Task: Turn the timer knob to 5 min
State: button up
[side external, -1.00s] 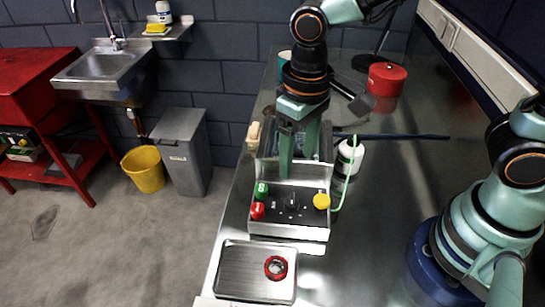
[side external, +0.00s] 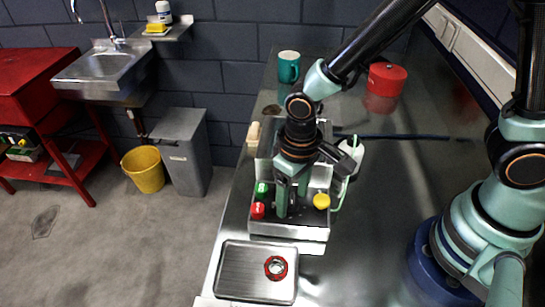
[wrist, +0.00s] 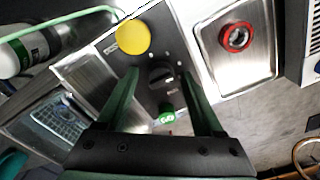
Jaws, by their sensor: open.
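The timer knob (wrist: 160,74) is a black dial on the dark panel of a steel box (side external: 262,228). In the wrist view it lies between and just beyond my two fingertips. My gripper (side external: 290,208) points down over the panel, open, with a finger on either side of the knob; in the wrist view my gripper (wrist: 158,82) shows a gap on both sides. I cannot tell whether the fingertips touch the panel.
A yellow button (side external: 321,201), a green button (side external: 262,190) and a red button (side external: 257,210) flank the knob. A steel tray (side external: 235,272) with a red ring part (side external: 276,268) lies in front. A white bottle (side external: 352,152) stands close behind right.

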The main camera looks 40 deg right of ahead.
aim_at(294, 197)
grip_shut()
jog(key=shift+d+n, duration=0.15)
jog(key=shift+n, duration=0.45)
grip_release()
jog(key=shift+r, duration=0.1)
notch_tip(294, 197, up, 12)
dwell(0.4)
